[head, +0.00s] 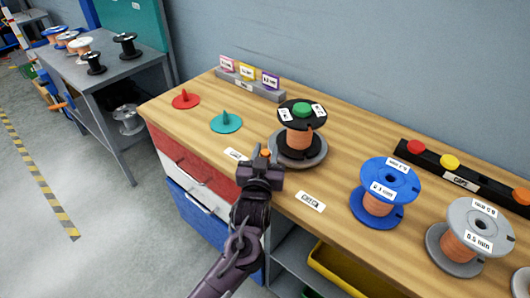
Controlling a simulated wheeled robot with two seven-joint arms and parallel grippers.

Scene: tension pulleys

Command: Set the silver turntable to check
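The silver turntable (312,159) is a grey disc on the wooden bench. A spool with black flanges (285,109), orange wire (299,141) and a green knob on top (302,110) stands upright on it. My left gripper (265,156) is at the near-left edge of the turntable. A small orange knob (265,153) shows at its fingertips; whether the fingers hold it is too small to tell. A white label reading CHECK (310,201) lies on the bench's front edge, right of my gripper. Another white label (236,154) lies to the left, partly hidden by my gripper. My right gripper is out of view.
A blue spool (390,179) and a grey spool (480,218) stand to the right. A black rack (425,157) with coloured knobs lies behind them. Red (186,101) and teal (226,123) spindle discs sit left. A card holder (250,84) is at the back. A yellow bin (335,268) is below.

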